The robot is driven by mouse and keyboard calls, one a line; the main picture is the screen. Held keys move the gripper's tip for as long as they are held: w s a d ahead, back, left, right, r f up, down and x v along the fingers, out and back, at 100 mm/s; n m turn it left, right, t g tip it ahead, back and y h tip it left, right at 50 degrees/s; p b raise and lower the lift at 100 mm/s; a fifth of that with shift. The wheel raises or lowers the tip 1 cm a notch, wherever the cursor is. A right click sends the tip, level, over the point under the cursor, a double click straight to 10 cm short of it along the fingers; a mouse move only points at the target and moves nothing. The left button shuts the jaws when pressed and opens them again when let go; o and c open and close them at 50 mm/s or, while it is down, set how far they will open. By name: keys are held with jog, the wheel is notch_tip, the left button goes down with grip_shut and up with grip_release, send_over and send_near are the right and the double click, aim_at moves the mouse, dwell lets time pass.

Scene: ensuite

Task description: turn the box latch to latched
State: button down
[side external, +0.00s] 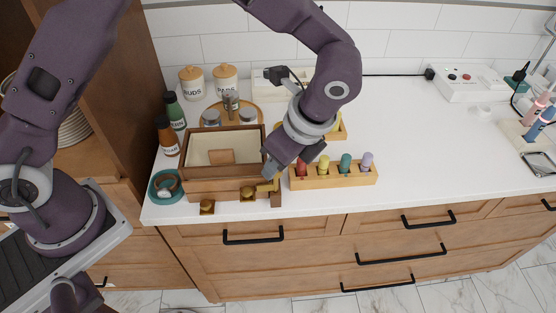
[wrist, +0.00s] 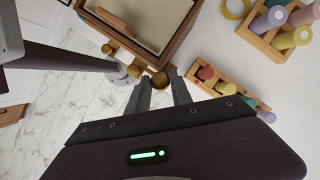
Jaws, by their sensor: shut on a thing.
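The wooden box (side external: 194,186) stands near the counter's front edge, open at the top with a cream lining and a small brown piece inside. In the wrist view the box (wrist: 172,51) is at the top. Brass fittings line its front; the brass latch knob (side external: 268,186) is at its front right corner. In the wrist view the knob (wrist: 159,82) lies between my fingertips. My gripper (side external: 272,174) reaches down to that corner, its fingers (wrist: 160,78) shut on the knob. The fingers partly hide the latch, and I cannot tell its exact angle.
A wooden rack (side external: 335,179) with coloured pegs stands close to the right of my gripper. A teal dish (side external: 155,190) and bottles (side external: 168,138) stand left of the box. A round tray (side external: 254,112) with jars is behind. The counter at right centre (side external: 420,130) is clear.

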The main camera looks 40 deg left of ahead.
dwell(0.3)
jog(key=c, duration=1.1)
grip_release()
jog(key=shift+c, duration=0.2)
jog(key=v, duration=0.7)
